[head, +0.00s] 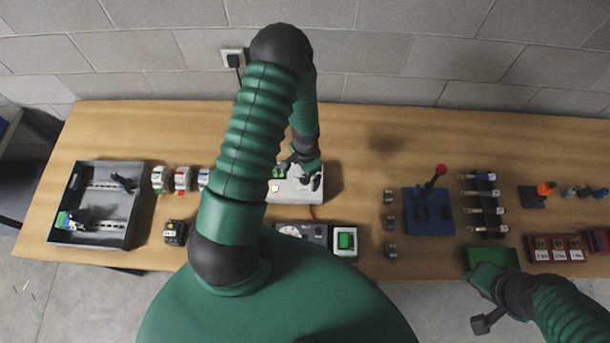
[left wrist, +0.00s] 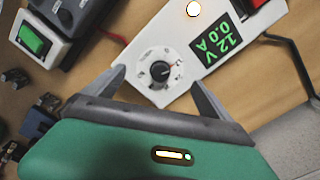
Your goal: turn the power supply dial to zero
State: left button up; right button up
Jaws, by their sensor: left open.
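The power supply (head: 294,184) is a pale box on the middle of the bench, partly hidden by my left arm in the head view. In the left wrist view its pale front panel (left wrist: 144,40) carries a round dial (left wrist: 160,70) with a dark knob and printed marks. A green-lit display (left wrist: 217,46) on it reads 12 V and 0.0 A. My left gripper (left wrist: 162,84) is open, with its fingers on either side of the dial and nothing held. In the head view my right gripper (head: 486,300) is at the front right edge; its jaw state is unclear.
A grey open enclosure (head: 110,238) stands at the left. A box with a green switch (head: 346,241) is in front of the supply. A blue device with a red-knobbed lever (head: 428,211) and fuse holders (head: 483,207) stand right.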

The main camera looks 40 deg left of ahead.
aim_at(300, 176)
pick_arm(q)
jog(key=shift+d, duration=0.45)
jog(key=shift+a+f, duration=0.2)
jog(key=shift+a, duration=0.05)
jog(key=shift+a+f+b, duration=0.35)
jog(key=shift+a+f, duration=0.05)
jog(key=shift+a, duration=0.25)
jog(key=shift+a+f+b, duration=0.3)
jog(key=shift+a+f, duration=0.05)
jog(key=shift+a, duration=0.25)
jog(key=shift+a+f, duration=0.25)
jog(key=shift+a, duration=0.05)
jog(key=shift+f, duration=0.15)
jog(key=shift+d, duration=0.45)
jog(key=shift+c, duration=1.8)
jog(key=shift+a, duration=0.35)
jog(key=c, duration=0.9)
jog(key=shift+d+r, duration=0.2)
jog(key=shift+r, duration=0.05)
jog(key=shift+c, duration=1.3)
jog(key=o, duration=0.3)
jog(key=shift+a, duration=0.35)
pick_arm(e)
jog(key=shift+d+f, duration=0.25)
jog(key=shift+f, duration=0.25)
jog(key=shift+d+f, duration=0.25)
jog(key=shift+f, duration=0.25)
